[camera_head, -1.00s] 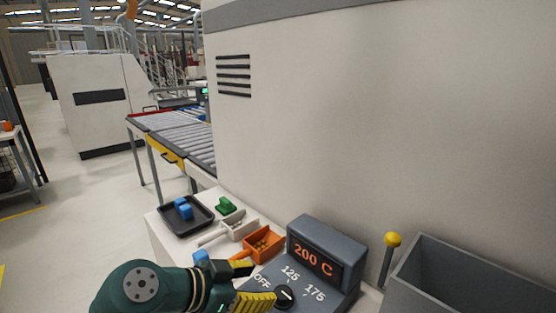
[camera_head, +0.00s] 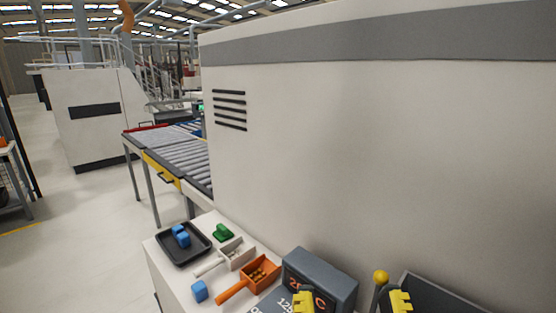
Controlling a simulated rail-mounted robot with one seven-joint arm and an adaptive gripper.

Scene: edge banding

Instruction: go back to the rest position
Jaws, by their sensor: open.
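My gripper (camera_head: 352,303) shows only by its two yellow fingertips at the bottom edge of the head view. They are wide apart with nothing between them. One fingertip is in front of the dark grey control box (camera_head: 315,270) and hides part of its display. The other is in front of the dark bin (camera_head: 435,296) at the lower right. The rest of my arm is out of view.
A yellow-knobbed lever (camera_head: 380,277) stands beside the box. A roller conveyor (camera_head: 180,155) lies behind.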

